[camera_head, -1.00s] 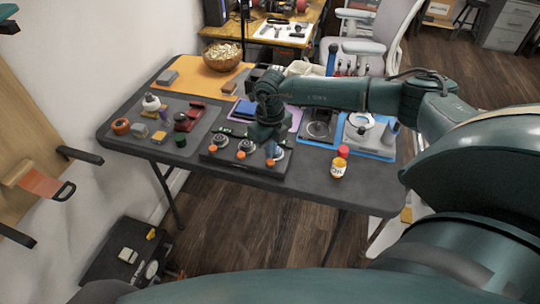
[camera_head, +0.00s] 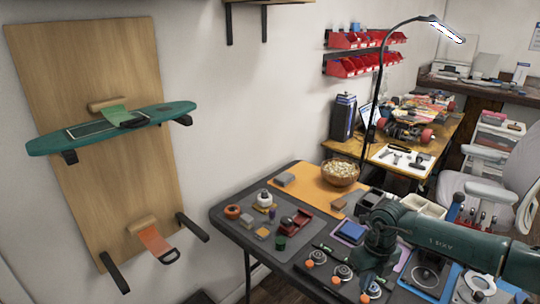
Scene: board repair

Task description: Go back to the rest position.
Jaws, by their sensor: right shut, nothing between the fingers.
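My right arm comes in from the right edge over the dark work table (camera_head: 235,225). My right gripper (camera_head: 367,284) points down over the front part of the table, beside the row of round metal parts with orange pieces (camera_head: 343,272). Its fingers are shut and appear empty, though the fingertips are small and partly hidden. My left gripper is not in view.
On the table are a wooden bowl (camera_head: 340,171), an orange mat (camera_head: 305,191) and a grey tray with small items. A green skateboard deck (camera_head: 110,130) hangs on a wooden wall panel (camera_head: 95,60) at left. A wooden bench (camera_head: 440,135) stands behind.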

